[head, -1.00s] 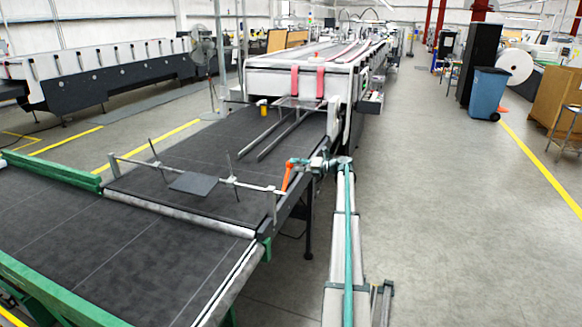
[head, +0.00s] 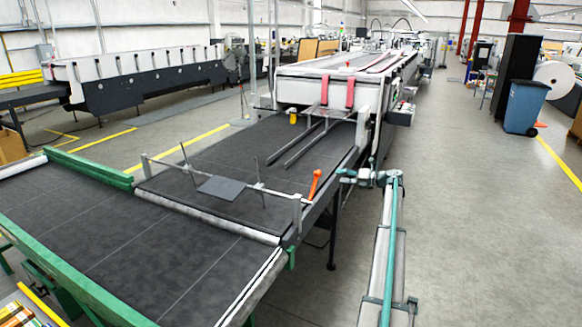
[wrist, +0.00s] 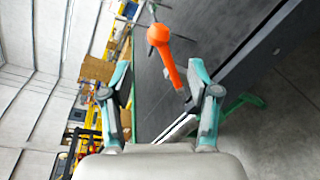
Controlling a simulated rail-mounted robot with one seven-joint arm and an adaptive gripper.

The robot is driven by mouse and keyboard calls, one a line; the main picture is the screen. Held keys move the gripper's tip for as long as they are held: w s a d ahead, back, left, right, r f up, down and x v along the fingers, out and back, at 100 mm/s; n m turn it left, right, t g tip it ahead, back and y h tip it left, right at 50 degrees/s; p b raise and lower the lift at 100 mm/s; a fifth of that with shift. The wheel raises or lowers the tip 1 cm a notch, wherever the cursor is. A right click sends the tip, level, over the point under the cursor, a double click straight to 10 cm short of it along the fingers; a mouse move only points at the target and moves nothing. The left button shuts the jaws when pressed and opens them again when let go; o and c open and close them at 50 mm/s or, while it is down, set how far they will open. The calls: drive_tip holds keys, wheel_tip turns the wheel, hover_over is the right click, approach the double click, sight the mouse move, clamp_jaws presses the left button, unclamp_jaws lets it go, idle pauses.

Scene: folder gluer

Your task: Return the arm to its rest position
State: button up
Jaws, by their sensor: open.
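My gripper (head: 342,176) is on the right side of the conveyor, beside the orange handle (head: 315,184), with a small gap between them in the head view. The handle stands tilted at the right end of the crossbar. In the wrist view the orange handle (wrist: 168,58) appears ahead, between the two fingers of my gripper (wrist: 157,76). The fingers are spread wide and hold nothing. My arm stretches from the bottom right of the head view to the gripper.
A crossbar (head: 220,179) with thin rods and a dark plate (head: 220,188) spans the black belt (head: 130,245). Green rails (head: 90,168) edge the belt. A blue bin (head: 524,107) stands far right. The floor (head: 470,230) right of my arm is open.

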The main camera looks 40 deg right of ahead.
drive_tip(key=s+a+f+n+g+h+b, duration=0.1)
drive_tip(key=s+a+f+n+g, duration=0.4)
drive_tip(key=a+f+n, duration=0.65)
drive_tip(key=s+a+f+n+g+h+b, duration=0.1)
drive_tip(key=s+a+f+n+g, duration=0.2)
drive_tip(key=s+a+f+n, duration=0.85)
drive_tip(key=s+a+f+n+g+h+b, duration=0.15)
drive_tip(key=a+f+n+g, duration=0.25)
drive_tip(key=a+f, duration=1.4)
drive_tip(key=s+a+f+n+g+b, duration=0.2)
drive_tip(key=s+a+f+n+g, duration=0.35)
drive_tip(key=s+a+f, duration=0.75)
drive_tip(key=s+a+f+n+g+h+b, duration=0.1)
drive_tip(key=s+a+f+n, duration=0.1)
drive_tip(key=s+a, duration=0.3)
drive_tip(key=s+a+f+n+g+h+b, duration=0.1)
drive_tip(key=s+a+n, duration=0.3)
drive_tip(key=s, duration=0.8)
drive_tip(key=s+a+f+n+g+h+b, duration=0.1)
drive_tip(key=s+a+f+n+h+b, duration=0.1)
drive_tip(key=s+a, duration=0.4)
drive_tip(key=s+f+n+b, duration=0.1)
drive_tip(key=s, duration=0.2)
drive_tip(key=shift+s+a+f+n+g, duration=0.25)
drive_tip(key=shift+s+a+n+g, duration=0.1)
drive_tip(key=shift+a, duration=0.05)
